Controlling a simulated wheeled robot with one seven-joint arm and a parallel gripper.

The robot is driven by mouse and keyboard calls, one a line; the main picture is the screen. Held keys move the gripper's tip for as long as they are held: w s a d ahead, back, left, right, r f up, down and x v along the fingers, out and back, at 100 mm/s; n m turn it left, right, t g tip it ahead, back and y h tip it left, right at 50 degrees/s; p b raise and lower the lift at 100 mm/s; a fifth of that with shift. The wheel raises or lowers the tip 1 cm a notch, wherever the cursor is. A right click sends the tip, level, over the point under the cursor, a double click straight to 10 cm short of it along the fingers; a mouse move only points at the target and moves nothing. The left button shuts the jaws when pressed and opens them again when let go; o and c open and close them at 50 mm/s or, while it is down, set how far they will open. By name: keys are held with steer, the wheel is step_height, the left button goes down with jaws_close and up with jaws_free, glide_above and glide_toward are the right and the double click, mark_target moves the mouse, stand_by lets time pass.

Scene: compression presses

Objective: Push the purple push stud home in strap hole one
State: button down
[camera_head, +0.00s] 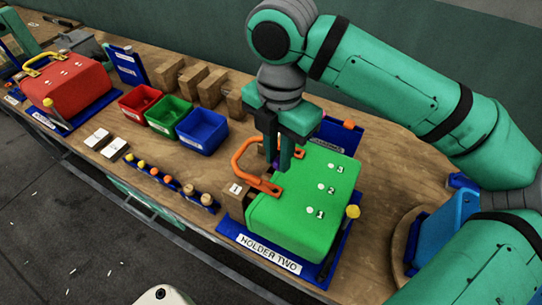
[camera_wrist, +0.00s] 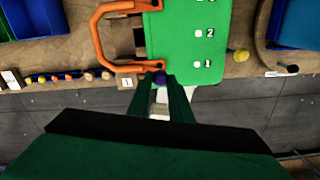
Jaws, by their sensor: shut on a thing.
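The purple push stud (camera_wrist: 160,76) is between the fingertips of my gripper (camera_wrist: 160,82) in the wrist view. My gripper (camera_head: 278,163) is shut on it; in the head view only a little purple shows between the fingers. The green block (camera_head: 292,226) lies on holder two, with white spots numbered 1, 2 and 3 on its top. The spot at number 1 (camera_head: 308,210) is right of and nearer the front than the fingers. It also shows in the wrist view (camera_wrist: 197,64), right of the stud. Whether the stud touches anything is unclear.
An orange handle (camera_head: 244,175) arches at the block's left side, close to my fingers. A yellow knob (camera_head: 353,211) stands at its right. Red, green and blue bins (camera_head: 203,132) and wooden blocks stand left. Several small studs (camera_head: 155,172) line the front edge.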

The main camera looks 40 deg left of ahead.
mark_target(276, 168)
steer(key=shift+s+f, duration=0.3)
steer(key=shift+s, duration=0.05)
steer(key=shift+f, duration=2.9)
steer(key=shift+f, duration=1.6)
steer(key=c, duration=1.5)
jaws_free()
steer(key=shift+c, duration=0.2)
steer(key=shift+r, duration=0.15)
step_height(276, 168, up, 11)
steer(key=shift+f, duration=0.2)
